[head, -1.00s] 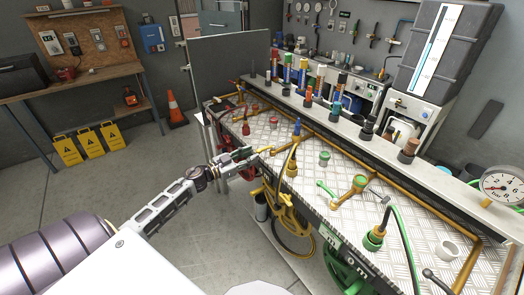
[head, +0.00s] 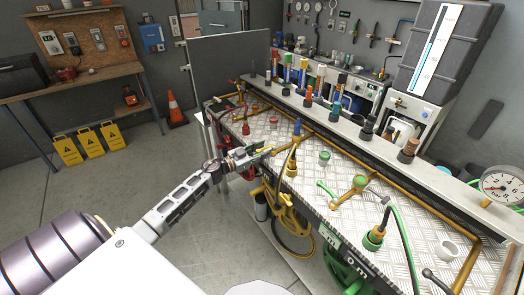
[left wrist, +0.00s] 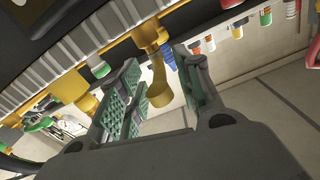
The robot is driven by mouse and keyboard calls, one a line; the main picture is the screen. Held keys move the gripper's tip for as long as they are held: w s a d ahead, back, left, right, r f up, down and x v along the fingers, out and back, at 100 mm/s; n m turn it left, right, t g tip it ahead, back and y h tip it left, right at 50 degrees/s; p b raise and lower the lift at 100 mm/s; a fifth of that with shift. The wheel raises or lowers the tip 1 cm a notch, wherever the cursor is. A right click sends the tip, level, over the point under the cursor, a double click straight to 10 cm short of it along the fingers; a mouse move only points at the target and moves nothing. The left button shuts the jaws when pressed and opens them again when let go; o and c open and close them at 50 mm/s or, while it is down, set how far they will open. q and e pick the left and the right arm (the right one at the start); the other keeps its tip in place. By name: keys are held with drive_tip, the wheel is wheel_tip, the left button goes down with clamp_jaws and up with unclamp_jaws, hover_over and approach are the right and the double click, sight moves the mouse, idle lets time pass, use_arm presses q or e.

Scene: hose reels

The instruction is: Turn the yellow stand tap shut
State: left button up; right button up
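The yellow stand tap (left wrist: 149,34) shows in the left wrist view at the bench edge, with its yellow lever (left wrist: 158,92) extending down the picture. My left gripper (left wrist: 160,72) is open, with its green-padded fingers on either side of the lever. I cannot tell whether either pad touches it. In the head view my left gripper (head: 258,155) is at the front edge of the bench (head: 312,185), and it largely hides the tap there. My right gripper is not in view.
A yellow hose reel (head: 291,222) hangs under the bench front, near the gripper. A green tap (head: 359,182) and a green hose (head: 405,245) are farther right. A yellow pipe (head: 345,148) runs along the bench.

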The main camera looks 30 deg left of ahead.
use_arm(q)
drive_tip(key=shift+w, duration=0.1)
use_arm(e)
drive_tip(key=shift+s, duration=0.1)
use_arm(q)
clamp_jaws()
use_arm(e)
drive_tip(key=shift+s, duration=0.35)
